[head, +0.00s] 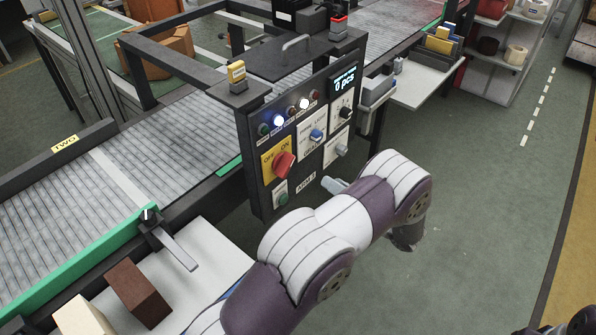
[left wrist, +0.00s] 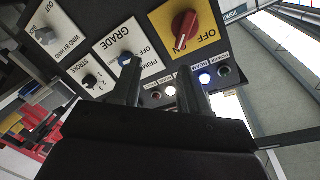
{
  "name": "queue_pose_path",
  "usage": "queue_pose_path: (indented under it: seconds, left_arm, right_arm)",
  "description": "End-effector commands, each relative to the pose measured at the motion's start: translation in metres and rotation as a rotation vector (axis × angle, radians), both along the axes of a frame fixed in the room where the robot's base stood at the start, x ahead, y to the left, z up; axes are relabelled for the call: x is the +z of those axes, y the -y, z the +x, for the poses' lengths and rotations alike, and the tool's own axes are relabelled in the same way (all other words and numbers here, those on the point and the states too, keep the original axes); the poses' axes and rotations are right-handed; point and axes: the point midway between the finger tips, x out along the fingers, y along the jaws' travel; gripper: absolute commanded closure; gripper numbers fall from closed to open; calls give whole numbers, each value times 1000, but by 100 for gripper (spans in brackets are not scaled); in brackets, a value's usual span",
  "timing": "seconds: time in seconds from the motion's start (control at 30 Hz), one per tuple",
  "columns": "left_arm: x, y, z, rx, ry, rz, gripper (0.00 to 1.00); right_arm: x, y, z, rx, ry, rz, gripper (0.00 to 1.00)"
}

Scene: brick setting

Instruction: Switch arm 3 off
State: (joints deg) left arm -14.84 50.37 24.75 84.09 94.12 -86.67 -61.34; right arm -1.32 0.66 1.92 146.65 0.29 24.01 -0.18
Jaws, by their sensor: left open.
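The control panel (head: 262,196) marked ARM 3 stands beside the conveyor. Its red rotary knob (head: 284,163) sits on a yellow plate with OFF at left and ON at right; the knob tilts toward ON. In the left wrist view, seen upside down, the red knob (left wrist: 185,30) is beyond the fingers, apart from them. My left gripper (left wrist: 157,68) is open and empty, its dark fingers pointing at the panel between the GRADE plate and the yellow plate. In the head view my arm hides most of this gripper. My right gripper is not in view.
A blue selector (head: 316,135), a black knob (head: 345,112), a grey knob (head: 341,150) and a green button (head: 282,198) crowd the panel. Blue and white lamps are lit; the display (head: 344,80) reads 0 pcs. A brown brick (head: 138,292) lies at lower left.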

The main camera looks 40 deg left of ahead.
Motion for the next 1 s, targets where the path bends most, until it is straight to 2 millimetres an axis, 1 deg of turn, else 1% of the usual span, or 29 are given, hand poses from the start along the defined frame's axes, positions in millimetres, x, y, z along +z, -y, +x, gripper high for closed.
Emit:
queue_pose_path:
  seconds: [0.03, 0.1, 0.13, 0.17, 0.27, 0.4, 0.5, 0.6, 0.7, 0.77, 1.0]
  left_arm:
    - [-5, 0, -11, 56, -31, 45, 55]
    - [-4, -3, -21, 111, -62, 84, 55]
    - [-4, -6, -23, 123, -68, 92, 55]
    - [-3, -11, -24, 129, -71, 96, 55]
    - [-1, -34, -23, 132, -70, 96, 55]
    - [-1, -71, -19, 130, -69, 94, 55]
    - [-1, -94, -17, 128, -67, 93, 55]
    - [-2, -111, -15, 127, -65, 93, 55]
    - [-2, -121, -14, 125, -65, 92, 55]
    - [-3, -124, -13, 125, -65, 92, 55]
    - [-3, -125, -13, 123, -65, 92, 55]
  right_arm:
    - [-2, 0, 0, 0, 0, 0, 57]
    - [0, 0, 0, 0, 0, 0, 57]
    - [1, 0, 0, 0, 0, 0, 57]
    - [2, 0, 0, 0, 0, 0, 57]
    - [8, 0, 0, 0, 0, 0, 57]
    - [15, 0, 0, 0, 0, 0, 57]
    - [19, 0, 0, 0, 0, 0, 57]
    - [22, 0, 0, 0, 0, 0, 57]
    - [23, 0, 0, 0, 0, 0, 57]
    - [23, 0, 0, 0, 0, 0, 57]
    - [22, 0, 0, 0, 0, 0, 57]
